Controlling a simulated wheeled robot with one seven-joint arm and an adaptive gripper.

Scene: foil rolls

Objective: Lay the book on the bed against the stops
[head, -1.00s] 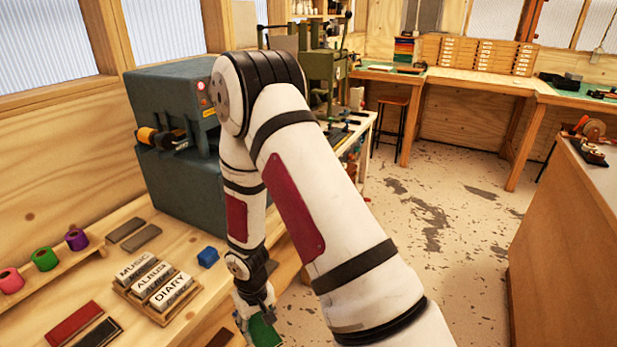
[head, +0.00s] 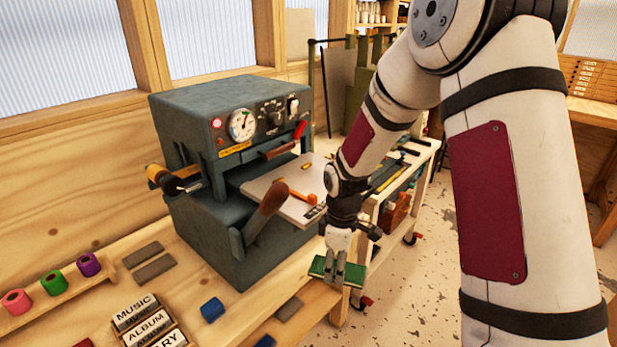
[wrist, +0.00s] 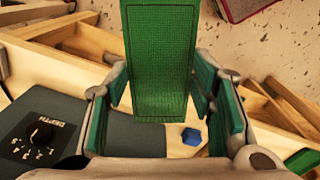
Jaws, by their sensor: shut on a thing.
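A green book (head: 322,268) is held in my gripper (head: 337,272), which is shut on it in front of the press, above the bench's right end. In the wrist view the book's green cover (wrist: 160,60) stands between the two fingers. The bed (head: 302,176) is a pale flat plate jutting from the front of the grey press. The book is apart from the bed, lower and nearer in the picture. I cannot make out the stops clearly.
The grey press (head: 215,215) has a wooden-handled lever (head: 268,205) at the bed's near side. A blue block (head: 212,309), grey slabs (head: 150,261), lettered blocks (head: 140,312) and foil rolls (head: 53,282) lie on the bench. A white cart (head: 385,200) stands behind my gripper.

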